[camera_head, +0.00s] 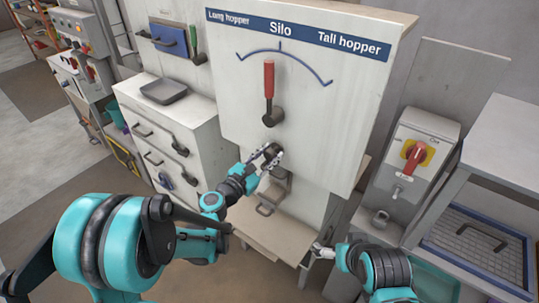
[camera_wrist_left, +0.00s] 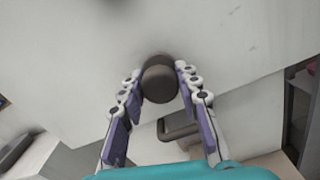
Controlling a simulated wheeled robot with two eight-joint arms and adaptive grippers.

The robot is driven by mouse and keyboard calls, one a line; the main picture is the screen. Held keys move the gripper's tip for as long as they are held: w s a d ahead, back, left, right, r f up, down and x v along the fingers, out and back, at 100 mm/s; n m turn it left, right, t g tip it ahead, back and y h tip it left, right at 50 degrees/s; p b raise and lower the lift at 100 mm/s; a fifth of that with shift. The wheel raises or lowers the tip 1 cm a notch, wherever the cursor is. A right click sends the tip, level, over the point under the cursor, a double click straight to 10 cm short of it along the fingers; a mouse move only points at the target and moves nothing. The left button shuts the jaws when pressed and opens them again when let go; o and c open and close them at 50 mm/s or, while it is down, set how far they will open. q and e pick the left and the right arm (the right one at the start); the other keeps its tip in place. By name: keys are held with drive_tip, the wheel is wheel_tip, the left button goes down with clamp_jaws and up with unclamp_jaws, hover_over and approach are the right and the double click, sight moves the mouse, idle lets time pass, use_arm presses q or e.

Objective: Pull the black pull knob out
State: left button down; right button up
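The black pull knob (camera_wrist_left: 160,84) is a round dark knob on the pale panel of the silo cabinet, below the red-handled lever (camera_head: 269,80). In the left wrist view it sits between the two fingertips of my left gripper (camera_wrist_left: 160,72). The fingers lie close along both sides of the knob, with hardly any gap. In the head view my left gripper (camera_head: 266,155) reaches up to the panel, and its fingers partly cover the knob. My right gripper (camera_head: 320,251) is at the lower middle, apart from the knob; its fingers are too small to read.
A dark handle (camera_wrist_left: 178,130) sits just below the knob, over a pale ledge (camera_head: 270,232). A grey box with a red switch (camera_head: 413,158) stands to the right, near a blue-framed tray (camera_head: 478,242). A drawer cabinet (camera_head: 166,135) stands left.

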use_arm(q)
drive_tip(key=shift+v, duration=1.3)
drive_tip(key=c, duration=1.1)
unclamp_jaws()
drive_tip(key=shift+o, duration=0.2)
drive_tip(key=v, duration=1.2)
